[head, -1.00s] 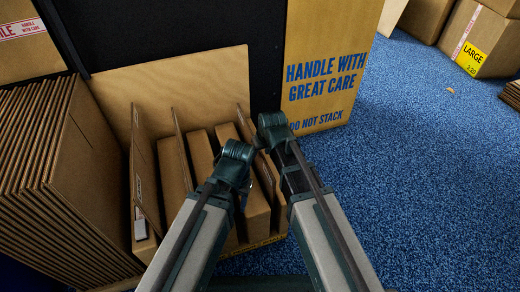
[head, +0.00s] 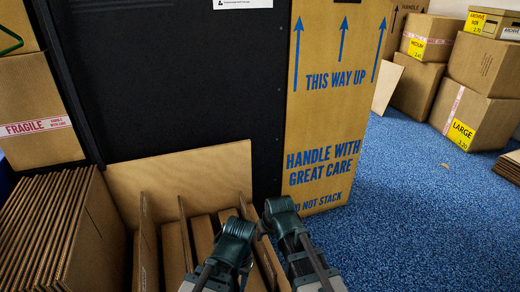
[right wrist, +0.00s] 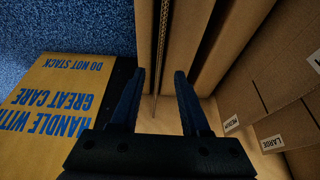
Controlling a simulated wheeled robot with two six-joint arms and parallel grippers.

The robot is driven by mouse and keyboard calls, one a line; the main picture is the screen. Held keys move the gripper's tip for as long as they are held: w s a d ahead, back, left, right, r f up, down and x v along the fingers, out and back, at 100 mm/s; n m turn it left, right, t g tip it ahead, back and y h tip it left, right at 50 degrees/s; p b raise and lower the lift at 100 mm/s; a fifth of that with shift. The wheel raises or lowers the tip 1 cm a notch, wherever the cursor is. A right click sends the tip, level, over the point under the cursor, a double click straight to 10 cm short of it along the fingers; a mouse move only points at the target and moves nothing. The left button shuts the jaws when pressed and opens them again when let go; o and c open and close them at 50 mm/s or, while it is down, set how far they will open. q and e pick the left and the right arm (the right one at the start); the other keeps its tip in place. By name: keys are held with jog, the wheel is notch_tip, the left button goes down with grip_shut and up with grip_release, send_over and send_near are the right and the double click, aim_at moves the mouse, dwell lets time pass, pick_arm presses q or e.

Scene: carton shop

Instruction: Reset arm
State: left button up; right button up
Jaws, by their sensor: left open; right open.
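My left gripper (head: 236,232) is the lower one in the head view, low in the middle. My right gripper (head: 280,208) is just right of it and a little higher. Both are over a wooden bin of upright flat cartons (head: 202,236). In the right wrist view my right gripper (right wrist: 157,78) is open, its two dark fingers apart. The edge of a cardboard sheet (right wrist: 160,50) shows between and beyond the fingers; I see nothing gripped. The left fingertips are hard to make out in the head view.
A tall printed carton (head: 325,120) stands behind, beside a black panel (head: 180,80). Stacked flat cartons (head: 60,235) are at left, with a FRAGILE box (head: 38,100) above. A LARGE box (head: 465,110) stands at back right. Blue carpet (head: 400,220) is clear at right.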

jog(key=s+d+f+g+h, duration=0.2)
jog(key=s+g, duration=0.2)
jog(key=s, duration=1)
notch_tip(320, 180, up, 38)
jog(key=s+p, duration=0.1)
jog(key=p, duration=3.6)
jog(key=shift+s+d+f+h, duration=0.15)
jog(key=shift+s+h, duration=0.1)
jog(key=shift+h, duration=0.05)
